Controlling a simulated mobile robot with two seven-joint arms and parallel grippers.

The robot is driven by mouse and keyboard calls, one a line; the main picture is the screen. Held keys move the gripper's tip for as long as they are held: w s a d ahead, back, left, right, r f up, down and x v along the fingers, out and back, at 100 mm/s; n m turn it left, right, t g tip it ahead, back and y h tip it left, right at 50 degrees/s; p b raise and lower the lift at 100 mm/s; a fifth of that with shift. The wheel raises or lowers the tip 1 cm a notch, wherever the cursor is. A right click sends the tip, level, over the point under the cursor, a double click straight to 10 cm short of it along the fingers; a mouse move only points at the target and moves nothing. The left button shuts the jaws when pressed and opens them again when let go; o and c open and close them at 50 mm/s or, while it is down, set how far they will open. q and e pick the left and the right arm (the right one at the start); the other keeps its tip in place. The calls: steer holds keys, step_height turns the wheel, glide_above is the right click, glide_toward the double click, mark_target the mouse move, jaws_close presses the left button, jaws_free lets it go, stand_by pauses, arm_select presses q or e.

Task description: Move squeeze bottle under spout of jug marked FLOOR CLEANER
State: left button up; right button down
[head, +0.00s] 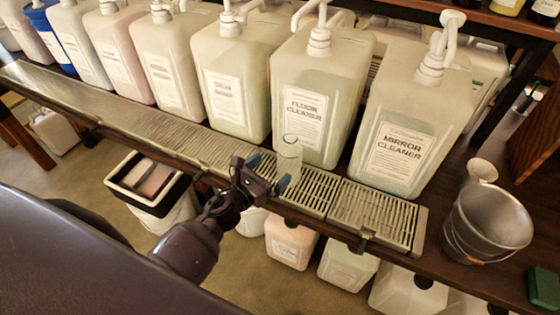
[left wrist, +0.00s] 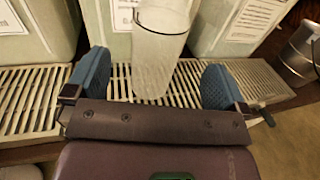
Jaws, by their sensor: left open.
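The squeeze bottle (head: 289,160), clear and cylindrical, stands upright on the slatted drip tray (head: 318,188) in front of the jug marked FLOOR CLEANER (head: 313,95). That jug's pump top (head: 320,35) is above and behind the bottle. In the left wrist view the bottle (left wrist: 158,55) stands between and beyond the blue finger pads. My left gripper (head: 268,174) is open at the bottle's near side, its fingers spread to either side; I cannot tell whether they touch it. My right gripper is not in view.
The MIRROR CLEANER jug (head: 415,110) stands to the right, with more jugs in a row to the left. A metal bucket (head: 487,222) and a green block (head: 544,287) are at the right. The tray to the left is clear. More jugs (head: 291,241) sit below.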

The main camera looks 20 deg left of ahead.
arm_select(q)
steer(key=shift+v, duration=1.1)
steer(key=s+a+f+m+g+y, duration=0.1)
steer(key=s+m, duration=0.4)
steer(key=m, duration=0.6)
steer(key=s+a+f+m+g+y, duration=0.1)
steer(key=s+f+m+g+y, duration=0.1)
steer(key=s+m, duration=0.4)
steer(key=s+a+f+m+g+y, duration=0.1)
steer(key=s+f+m, duration=0.4)
steer(key=m, duration=1.1)
steer(key=shift+s+a+f+m+g+y, duration=0.2)
steer(key=shift+s+a+m+g+y, duration=0.15)
steer(key=shift+g+y, duration=0.4)
